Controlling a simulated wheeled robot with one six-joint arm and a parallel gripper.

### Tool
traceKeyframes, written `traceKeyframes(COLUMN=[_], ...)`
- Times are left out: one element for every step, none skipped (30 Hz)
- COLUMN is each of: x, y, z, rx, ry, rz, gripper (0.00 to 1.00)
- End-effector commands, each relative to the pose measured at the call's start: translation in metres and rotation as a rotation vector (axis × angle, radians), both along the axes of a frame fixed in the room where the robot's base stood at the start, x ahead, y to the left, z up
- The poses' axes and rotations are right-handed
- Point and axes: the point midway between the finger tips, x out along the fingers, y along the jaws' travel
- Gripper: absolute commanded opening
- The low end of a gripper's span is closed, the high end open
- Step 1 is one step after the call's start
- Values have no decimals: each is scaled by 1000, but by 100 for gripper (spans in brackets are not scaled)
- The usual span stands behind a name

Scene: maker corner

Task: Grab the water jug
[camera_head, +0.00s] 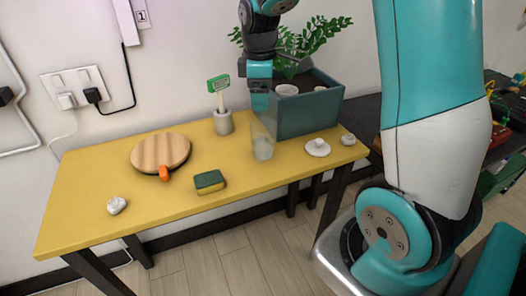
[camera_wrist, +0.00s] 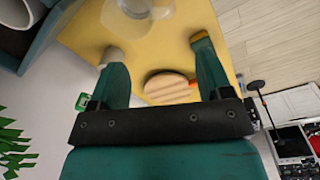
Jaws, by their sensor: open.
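The water jug (camera_head: 263,147) is a clear, see-through vessel standing upright on the yellow table (camera_head: 90,215), in front of the teal planter box. It also shows at the top edge of the wrist view (camera_wrist: 138,10), partly cut off. My gripper (camera_head: 262,104) points down just above and behind the jug, overlapping its upper part in the head view. In the wrist view my gripper (camera_wrist: 160,52) has its two teal fingers wide apart with nothing between them. The jug lies beyond the fingertips there. Its handle cannot be made out.
The teal planter (camera_head: 310,112) with pots and leaves stands close right of the jug. A grey cup with a green sign (camera_head: 223,123) is to the left. A round wooden board (camera_head: 160,151), a sponge (camera_head: 209,182) and a white saucer (camera_head: 317,148) lie around.

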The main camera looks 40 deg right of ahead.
Motion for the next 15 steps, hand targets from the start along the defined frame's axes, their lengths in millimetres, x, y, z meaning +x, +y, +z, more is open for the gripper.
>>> traceKeyframes(x=[-1, -1, -1, -1, 0, 0, 0, 0, 1, 1, 1, 2, 2, 2, 2], y=[0, 0, 0, 0, 0, 0, 0, 0, -1, -1, -1, -1, -1, -1, -1], z=[-10, -16, -25, -33, -39, -49, -56, -63, -71, -77, -82, -89, -93, -96, -100], rx=[1, 2, 2, 2, 2, 3, 3, 2, 3, 2, 3, 3, 3, 3, 3], ry=[6, 7, 7, 7, 7, 8, 7, 7, 7, 6, 5, 5, 3, 3, 3], rz=[1, 1, 1, 1, 1, 1, 1, 1, 1, 1, 1, 1, 0, 0, 0], gripper=[72, 72, 72, 72, 72, 72, 72, 72, 72, 72, 72, 72, 72, 72, 72])
